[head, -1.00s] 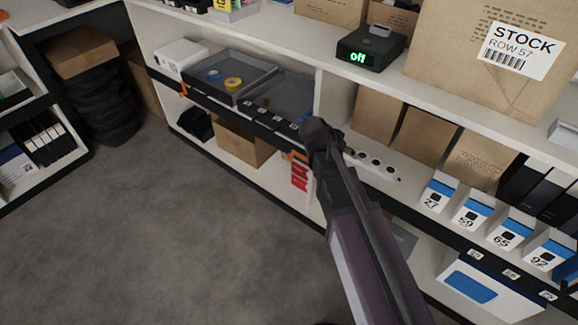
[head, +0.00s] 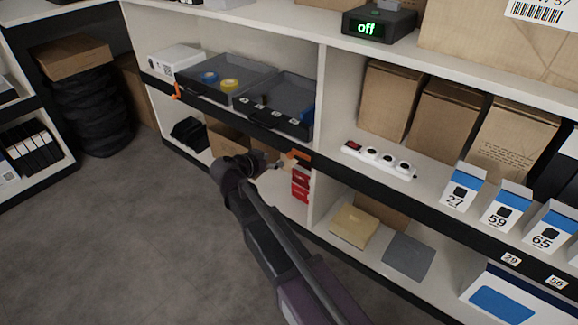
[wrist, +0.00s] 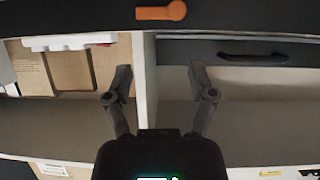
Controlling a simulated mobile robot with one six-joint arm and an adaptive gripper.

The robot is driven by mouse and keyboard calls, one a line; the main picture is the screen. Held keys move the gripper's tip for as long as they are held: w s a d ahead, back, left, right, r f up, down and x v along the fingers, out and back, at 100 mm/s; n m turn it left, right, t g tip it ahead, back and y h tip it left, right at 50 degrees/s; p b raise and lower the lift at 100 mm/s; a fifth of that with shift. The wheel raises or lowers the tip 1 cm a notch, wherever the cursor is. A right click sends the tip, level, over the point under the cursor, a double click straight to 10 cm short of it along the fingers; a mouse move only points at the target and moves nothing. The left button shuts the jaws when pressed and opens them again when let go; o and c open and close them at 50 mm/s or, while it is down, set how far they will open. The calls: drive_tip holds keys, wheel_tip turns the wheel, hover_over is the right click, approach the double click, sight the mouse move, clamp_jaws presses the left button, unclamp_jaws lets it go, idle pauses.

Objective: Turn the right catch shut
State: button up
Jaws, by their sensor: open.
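The right catch is an orange lever (head: 298,155) on the dark shelf edge, at the right end of the right drawer (head: 270,122). In the wrist view the catch (wrist: 161,12) lies level along the dark edge at the top of the picture. My gripper (head: 279,164) is just left of and slightly below the catch in the head view. In the wrist view my gripper (wrist: 160,85) is open and empty, its two fingers apart; the catch is beyond the fingertips, not between them. The left catch (head: 177,92) is orange and hangs down.
A power strip (head: 379,161) lies on the shelf right of the upright divider (head: 319,130). Red items (head: 300,184) are below the catch. Cartons (head: 390,96) stand on the right shelf. The drawer's black handle (wrist: 252,57) shows in the wrist view. Open floor (head: 130,230) lies left.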

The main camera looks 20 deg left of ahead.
sight(289, 155)
drive_tip(key=shift+s+a+f+t+b, duration=0.2)
drive_tip(key=shift+s+a+f, duration=0.05)
drive_tip(key=shift+a, duration=0.4)
drive_tip(key=shift+s+a+f+t+b, duration=0.2)
drive_tip(key=shift+a+f, duration=0.05)
drive_tip(key=shift+a, duration=0.35)
drive_tip(key=b+x, duration=0.5)
drive_tip(key=x, duration=0.9)
drive_tip(key=shift+a+f, duration=0.15)
drive_tip(key=shift+a, duration=0.05)
drive_tip(key=shift+s, duration=0.1)
clamp_jaws()
